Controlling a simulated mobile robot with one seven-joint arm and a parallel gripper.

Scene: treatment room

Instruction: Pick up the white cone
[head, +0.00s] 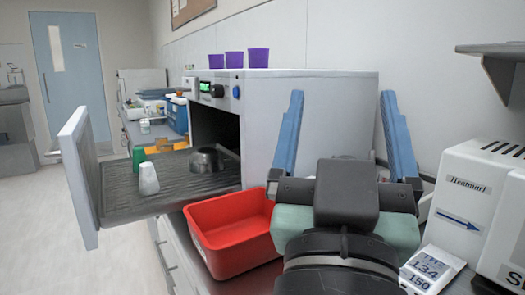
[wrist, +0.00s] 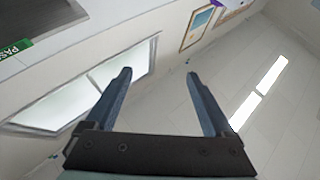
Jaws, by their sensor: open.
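The white cone (head: 148,179) looks like a small upturned cup. It stands on the dark ribbed shelf (head: 118,207) at the open front of a grey oven-like machine, in the head view. A green cone (head: 138,159) stands just behind it. My gripper (head: 343,115) is raised at the right in the head view, its two blue fingers spread and pointing up, well to the right of the white cone. In the wrist view my gripper (wrist: 160,82) is open with nothing between the fingers. The white cone does not show in the wrist view.
A dark round metal dish (head: 208,160) sits on the shelf. The machine's door (head: 78,170) stands open at the left. A red bin (head: 228,235) is below the shelf. Purple cups (head: 234,60) stand on the machine (head: 310,110). A white Heatmarl device (head: 475,210) is at right.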

